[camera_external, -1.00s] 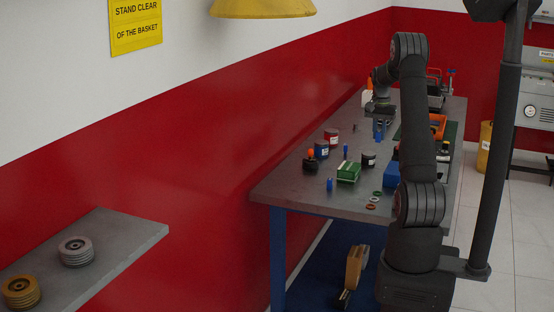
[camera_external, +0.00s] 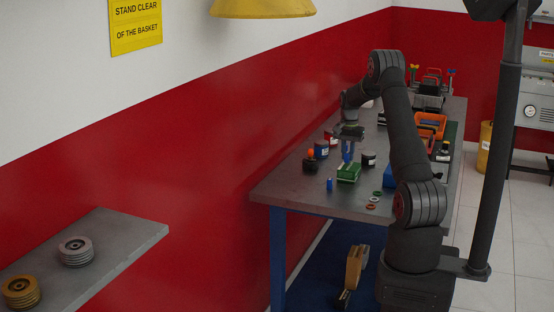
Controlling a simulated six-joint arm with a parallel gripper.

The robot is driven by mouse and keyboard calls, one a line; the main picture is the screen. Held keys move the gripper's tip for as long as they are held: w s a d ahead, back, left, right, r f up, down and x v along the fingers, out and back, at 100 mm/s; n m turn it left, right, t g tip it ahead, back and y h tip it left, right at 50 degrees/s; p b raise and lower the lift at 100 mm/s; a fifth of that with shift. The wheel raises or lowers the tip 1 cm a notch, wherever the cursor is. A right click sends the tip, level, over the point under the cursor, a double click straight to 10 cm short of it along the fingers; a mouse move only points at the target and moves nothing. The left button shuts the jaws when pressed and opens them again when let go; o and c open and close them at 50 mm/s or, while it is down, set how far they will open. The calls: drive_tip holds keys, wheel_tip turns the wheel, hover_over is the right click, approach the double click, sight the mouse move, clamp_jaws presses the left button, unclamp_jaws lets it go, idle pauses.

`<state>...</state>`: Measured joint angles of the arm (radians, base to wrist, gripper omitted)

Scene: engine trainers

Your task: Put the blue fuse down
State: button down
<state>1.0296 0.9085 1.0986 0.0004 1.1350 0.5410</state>
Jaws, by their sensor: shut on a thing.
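My gripper (camera_external: 348,147) points down over the workbench, just behind the green box (camera_external: 348,173) as seen here. It is shut on the blue fuse (camera_external: 347,156), a small upright blue piece below the jaws. The fuse is small and partly covered by the fingers and the box, so I cannot tell whether its lower end touches the bench. Another small blue cylinder (camera_external: 329,184) stands on the bench, nearer the camera and left of the green box.
Dark round containers stand close by, one with a blue band (camera_external: 321,150) and a black one (camera_external: 368,160). A dark piece with an orange knob (camera_external: 310,162) is at left. Rings (camera_external: 372,206) lie near the front. The bench's near left corner (camera_external: 275,190) is clear.

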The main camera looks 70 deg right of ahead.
sight(348, 152)
drive_tip(key=shift+f, duration=0.5)
drive_tip(key=shift+f, duration=0.15)
drive_tip(key=c, duration=1.3)
unclamp_jaws()
drive_tip(key=shift+c, duration=0.2)
wheel_tip(348, 152, up, 12)
wheel_tip(348, 152, down, 12)
drive_tip(key=shift+r, duration=2)
